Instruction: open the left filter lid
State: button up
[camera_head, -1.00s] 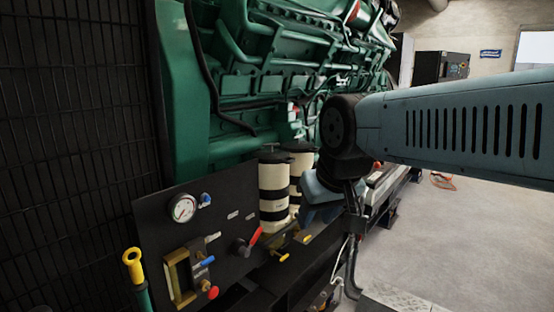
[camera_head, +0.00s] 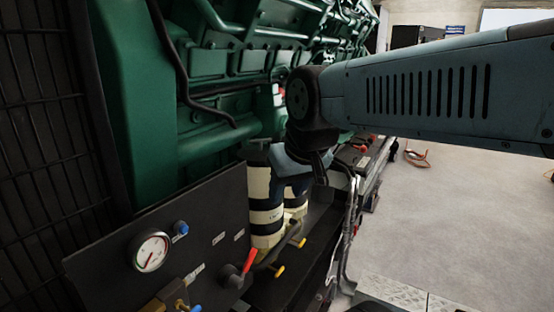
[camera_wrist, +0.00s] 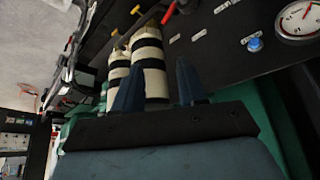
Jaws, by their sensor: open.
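Two cream filter canisters with black bands stand side by side behind the black gauge panel. The left filter (camera_head: 262,190) is the nearer one and has a dark lid (camera_head: 255,154) on top, which looks closed. The right filter (camera_head: 296,205) is partly hidden by the left one and my gripper. My gripper (camera_head: 299,184) is at the upper right of the left filter, close to its lid; I cannot tell whether they touch. In the wrist view the open fingers (camera_wrist: 158,63) appear either side of the nearer canister (camera_wrist: 150,60), with nothing held. Its lid end is hidden there.
The black panel (camera_head: 170,235) carries a gauge (camera_head: 150,251) and a red-handled valve (camera_head: 248,262). Green engine pipework (camera_head: 215,140) lies close behind the filters. Hoses and a rail run to their right. The floor (camera_head: 450,220) at right is open.

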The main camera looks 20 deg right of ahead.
jog(key=shift+w+d, duration=0.1)
jog(key=shift+d, duration=0.05)
jog(key=w+d+f+m+g+y, duration=0.35)
jog(key=w+d+y, duration=0.45)
jog(key=w, duration=0.3)
jog(key=w+d+m+t+y, duration=0.2)
jog(key=w+d+t+y, duration=0.1)
jog(key=d, duration=0.6)
jog(key=w+d+m+t+y, duration=0.2)
jog(key=w+d+t, duration=0.15)
jog(key=d, duration=0.55)
jog(key=x, duration=1.3)
jog(key=shift+s+a+f, duration=0.15)
jog(key=shift+a+f, duration=0.1)
jog(key=shift+f, duration=0.05)
